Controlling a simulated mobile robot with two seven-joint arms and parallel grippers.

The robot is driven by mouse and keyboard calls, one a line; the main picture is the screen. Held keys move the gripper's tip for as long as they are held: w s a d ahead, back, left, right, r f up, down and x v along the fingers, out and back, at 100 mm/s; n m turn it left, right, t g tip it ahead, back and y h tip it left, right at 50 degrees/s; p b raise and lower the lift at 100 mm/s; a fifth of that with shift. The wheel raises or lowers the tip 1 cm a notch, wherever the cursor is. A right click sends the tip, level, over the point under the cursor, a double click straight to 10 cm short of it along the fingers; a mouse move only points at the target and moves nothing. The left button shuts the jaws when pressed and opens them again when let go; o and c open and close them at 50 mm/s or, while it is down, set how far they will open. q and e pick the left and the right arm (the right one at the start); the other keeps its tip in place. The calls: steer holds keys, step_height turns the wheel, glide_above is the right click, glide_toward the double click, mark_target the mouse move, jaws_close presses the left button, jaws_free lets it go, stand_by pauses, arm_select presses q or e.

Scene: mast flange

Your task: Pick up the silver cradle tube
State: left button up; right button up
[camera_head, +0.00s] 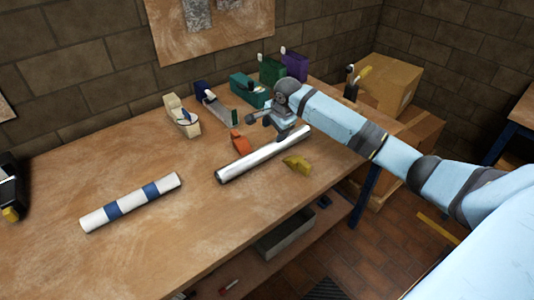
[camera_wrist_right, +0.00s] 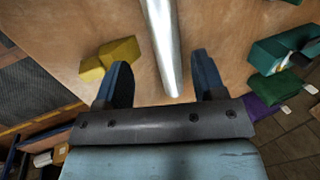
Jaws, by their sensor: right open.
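The silver cradle tube (camera_head: 255,161) lies on the wooden workbench (camera_head: 180,250), slanting from lower left to upper right. An orange block (camera_head: 240,143) is behind it and a yellow block (camera_head: 297,164) in front. My right gripper (camera_head: 284,132) is open at the tube's far right end and partly hides what lies behind it. In the right wrist view the tube (camera_wrist_right: 162,40) runs between the two spread dark fingers (camera_wrist_right: 163,78), with its end near the palm. The fingers do not visibly touch it. My left gripper is not in view.
A white-and-blue striped tube (camera_head: 130,202) lies front left. A cream plane-like tool (camera_head: 181,117), a teal tool (camera_head: 248,90) and green (camera_head: 271,69) and purple (camera_head: 295,66) items stand along the back. Cardboard boxes (camera_head: 390,82) stand beyond the bench. The bench front is clear.

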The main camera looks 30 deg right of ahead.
mark_target(268, 148)
steer(key=x, duration=0.6)
steer(key=shift+w+a+f, duration=0.1)
steer(key=shift+f, duration=0.3)
steer(key=shift+b+x, duration=0.5)
steer(key=shift+x, duration=2.2)
steer(key=c, duration=0.9)
